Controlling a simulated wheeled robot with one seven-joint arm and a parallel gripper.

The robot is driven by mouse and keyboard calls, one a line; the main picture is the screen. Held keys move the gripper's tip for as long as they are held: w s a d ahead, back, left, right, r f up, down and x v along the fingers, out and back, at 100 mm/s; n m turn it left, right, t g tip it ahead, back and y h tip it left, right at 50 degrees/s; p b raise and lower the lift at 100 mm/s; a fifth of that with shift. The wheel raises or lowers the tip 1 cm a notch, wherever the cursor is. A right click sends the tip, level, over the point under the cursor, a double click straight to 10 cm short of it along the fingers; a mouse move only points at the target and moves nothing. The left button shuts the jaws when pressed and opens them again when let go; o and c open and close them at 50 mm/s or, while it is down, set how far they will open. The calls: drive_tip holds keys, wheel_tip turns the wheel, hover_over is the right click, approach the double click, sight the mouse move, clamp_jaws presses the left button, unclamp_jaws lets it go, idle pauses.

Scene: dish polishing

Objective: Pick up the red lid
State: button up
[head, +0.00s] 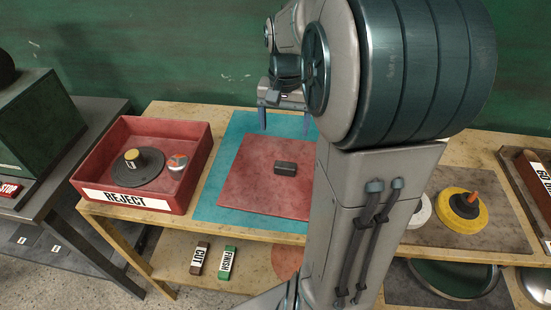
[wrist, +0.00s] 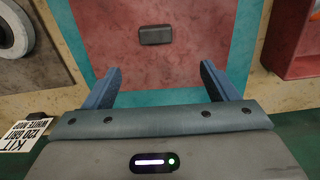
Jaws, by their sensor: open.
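The red lid (head: 255,190) is a flat red square panel lying on a teal mat (head: 215,197) on the bench. A small dark block-like handle (head: 285,168) sits near its middle. In the wrist view the red lid (wrist: 200,45) fills the upper middle, with the handle (wrist: 156,34) beyond my fingertips. My gripper (head: 284,123) is open and empty, its two fingers pointing down near the lid's far edge. It also shows in the wrist view (wrist: 161,72), with the fingers wide apart and clear of the handle. My arm hides the lid's right part in the head view.
A red REJECT box (head: 195,145) holding a dark disc and a small round piece stands left of the mat. A yellow disc (head: 461,208) lies at right. CUT (head: 200,258) and FINISH (head: 226,262) blocks lie on the lower shelf. A green wall stands behind.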

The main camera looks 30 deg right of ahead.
hover_over(286, 165)
drive_tip(key=w, duration=0.1)
wheel_tip(286, 165, down, 8)
drive_tip(key=shift+a+f, duration=0.1)
drive_tip(key=shift+f, duration=0.15)
drive_tip(key=shift+s+f, duration=0.2)
drive_tip(key=shift+f, duration=1.15)
drive_tip(key=shift+s+f, duration=0.2)
drive_tip(key=shift+f, duration=1.1)
drive_tip(key=c, duration=1.3)
drive_tip(key=shift+r, duration=0.1)
